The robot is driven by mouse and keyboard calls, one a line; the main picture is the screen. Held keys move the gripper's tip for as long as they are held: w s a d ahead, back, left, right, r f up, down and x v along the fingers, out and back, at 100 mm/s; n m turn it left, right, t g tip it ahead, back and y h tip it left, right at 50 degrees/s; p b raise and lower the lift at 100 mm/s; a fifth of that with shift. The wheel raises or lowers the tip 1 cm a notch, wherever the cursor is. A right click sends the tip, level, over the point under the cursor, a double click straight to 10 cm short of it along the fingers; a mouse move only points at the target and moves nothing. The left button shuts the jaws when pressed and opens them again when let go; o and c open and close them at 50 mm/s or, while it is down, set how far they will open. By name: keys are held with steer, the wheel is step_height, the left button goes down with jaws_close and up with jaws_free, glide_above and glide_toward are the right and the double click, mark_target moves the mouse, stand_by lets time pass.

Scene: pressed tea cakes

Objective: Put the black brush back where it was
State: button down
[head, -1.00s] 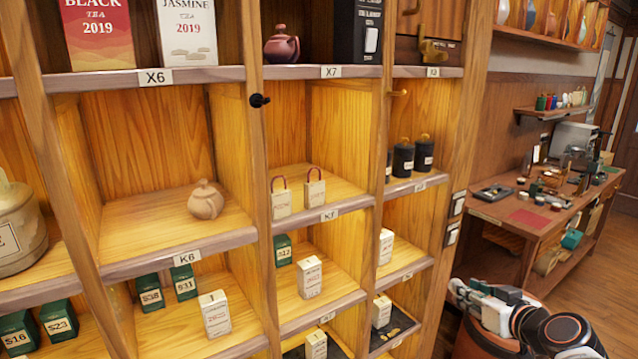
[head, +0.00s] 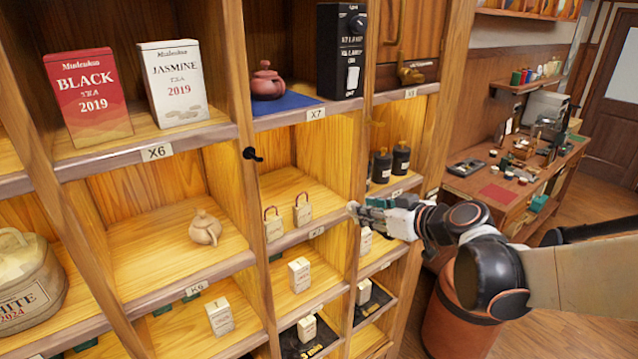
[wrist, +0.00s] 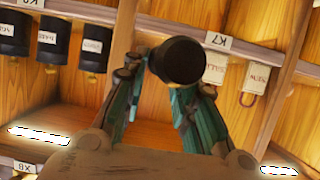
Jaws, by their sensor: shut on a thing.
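My gripper (head: 366,207) is in front of the shelf post right of the compartment marked K7. In the wrist view its teal fingers (wrist: 168,88) are shut on a black round-ended thing, seen nearly end-on, which I take for the black brush (wrist: 178,60). Its bristles cannot be made out, and in the head view I cannot tell it from the gripper. A small black hook (head: 252,154) sticks out from the post below and left of the X7 label.
A clay teapot (head: 267,82) stands on a blue cloth above X7. Black jars (head: 401,158) stand to the right. Shelf posts and edges surround the gripper closely.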

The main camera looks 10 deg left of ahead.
steer(key=shift+a+r+p, duration=0.35)
steer(key=shift+a+r, duration=0.25)
steer(key=shift+r, duration=0.15)
steer(key=p, duration=0.2)
glide_above(317, 199)
steer(key=shift+s+d, duration=0.15)
steer(key=shift+s, duration=0.1)
steer(key=shift+w+a+f+p, duration=0.2)
steer(key=shift+p, duration=0.1)
step_height(317, 199, down, 3)
steer(key=shift+f+p, duration=0.1)
steer(key=shift+p, duration=0.2)
steer(key=shift+f, duration=0.15)
steer(key=c, duration=1.3)
jaws_free()
